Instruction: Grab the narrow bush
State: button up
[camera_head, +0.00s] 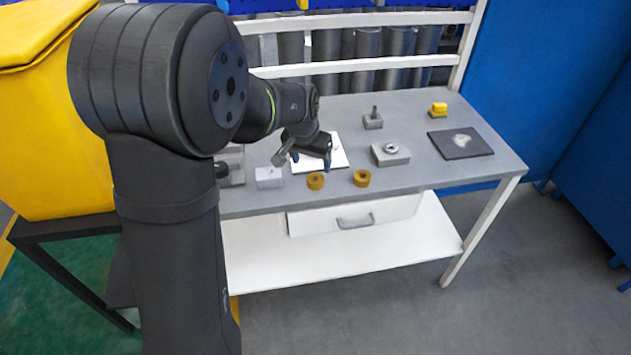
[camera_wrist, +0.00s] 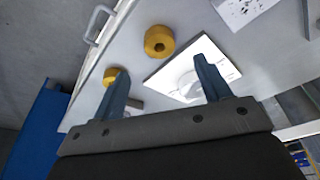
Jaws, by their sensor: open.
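Two yellow-brown ring-shaped bushes stand near the table's front edge, a left bush (camera_head: 316,181) and a right bush (camera_head: 362,177). They look alike, and I cannot tell which is the narrow one. In the wrist view one bush (camera_wrist: 158,41) shows whole, its hole visible, beyond the gap between my fingers. The other bush (camera_wrist: 110,74) is partly hidden by the left finger. My gripper (camera_wrist: 162,66) is open, with nothing between its fingers. In the head view my gripper (camera_head: 306,161) hangs over the table behind the left bush.
A grey block with a ring (camera_head: 390,153) and a dark plate (camera_head: 461,143) lie to the right. A post block (camera_head: 373,121) and a small yellow piece (camera_head: 438,109) stand farther back. A pale block (camera_head: 269,178) is left of the bushes. A white sheet (camera_head: 338,158) lies under my gripper.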

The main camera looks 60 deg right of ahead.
aim_at(315, 176)
jog(key=x, duration=0.8)
jog(key=shift+d+f, duration=0.15)
jog(key=shift+f, duration=0.15)
jog(key=shift+c, duration=0.2)
jog(key=c, duration=1.1)
jog(key=shift+r, duration=0.1)
jog(key=shift+c, duration=0.6)
jog(key=shift+r, duration=0.1)
